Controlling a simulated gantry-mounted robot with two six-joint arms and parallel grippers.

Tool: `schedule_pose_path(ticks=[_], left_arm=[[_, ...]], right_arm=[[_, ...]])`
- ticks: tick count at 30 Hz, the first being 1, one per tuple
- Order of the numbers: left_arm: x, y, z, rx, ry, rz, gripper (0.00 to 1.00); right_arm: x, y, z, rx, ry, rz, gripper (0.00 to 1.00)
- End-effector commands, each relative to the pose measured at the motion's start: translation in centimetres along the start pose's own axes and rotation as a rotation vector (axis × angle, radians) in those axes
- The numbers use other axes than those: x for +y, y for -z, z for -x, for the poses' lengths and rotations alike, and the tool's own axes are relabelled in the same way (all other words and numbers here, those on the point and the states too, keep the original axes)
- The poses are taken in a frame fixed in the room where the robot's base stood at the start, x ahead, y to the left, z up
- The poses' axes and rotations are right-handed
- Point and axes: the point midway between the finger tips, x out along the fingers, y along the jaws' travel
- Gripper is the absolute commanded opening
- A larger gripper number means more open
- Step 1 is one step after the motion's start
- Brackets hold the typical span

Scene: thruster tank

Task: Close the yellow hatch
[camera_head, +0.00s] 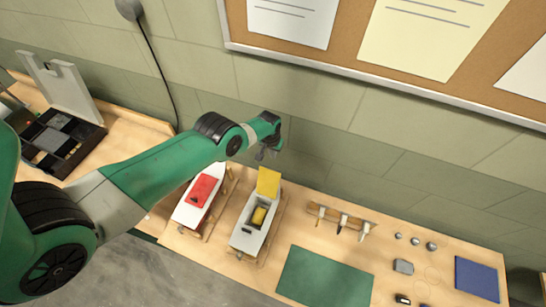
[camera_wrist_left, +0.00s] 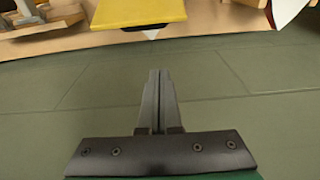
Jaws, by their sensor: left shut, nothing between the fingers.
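The yellow hatch (camera_head: 269,182) stands raised at the far end of a white and grey hull (camera_head: 243,240), so the hull's opening is uncovered. A yellow block (camera_head: 258,215) sits inside the opening. My left gripper (camera_head: 264,154) is behind and above the hatch, near the wall. In the left wrist view the yellow hatch (camera_wrist_left: 138,12) lies at the top edge, beyond the fingertips and apart from them. The left gripper (camera_wrist_left: 159,72) is shut and empty there. My right gripper is not in view.
A second hull with a red hatch (camera_head: 203,189) stands just left. A rack (camera_head: 340,217) holding several tools and a green mat (camera_head: 325,279) lie to the right. The wall (camera_head: 330,140) is close behind. An open black case (camera_head: 58,140) is at the far left.

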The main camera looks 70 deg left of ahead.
Motion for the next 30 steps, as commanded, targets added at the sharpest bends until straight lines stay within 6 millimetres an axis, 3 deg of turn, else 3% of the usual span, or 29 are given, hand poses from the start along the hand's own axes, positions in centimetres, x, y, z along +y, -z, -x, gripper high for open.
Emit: schedule_pose_path(ticks=[1,8,10,16,22,30], left_arm=[[0.0,-0.1,-2.1,0.002,0.000,0.000,0.00],[0.0,-0.1,-6.0,0.003,-0.001,0.000,0.00],[0.0,-0.3,-3.8,0.000,0.000,-0.001,0.00],[0.0,-2.3,-3.2,0.000,0.000,-0.001,0.00],[0.0,-3.6,-3.4,0.000,0.000,-0.001,0.00],[0.0,-3.7,-3.6,0.002,0.000,-0.001,0.00]], right_arm=[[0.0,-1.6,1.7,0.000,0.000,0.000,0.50],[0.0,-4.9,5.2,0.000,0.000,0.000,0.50],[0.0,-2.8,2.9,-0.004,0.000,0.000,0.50],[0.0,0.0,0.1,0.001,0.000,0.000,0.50],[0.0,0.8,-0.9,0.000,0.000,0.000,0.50],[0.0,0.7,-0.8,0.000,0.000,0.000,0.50]])
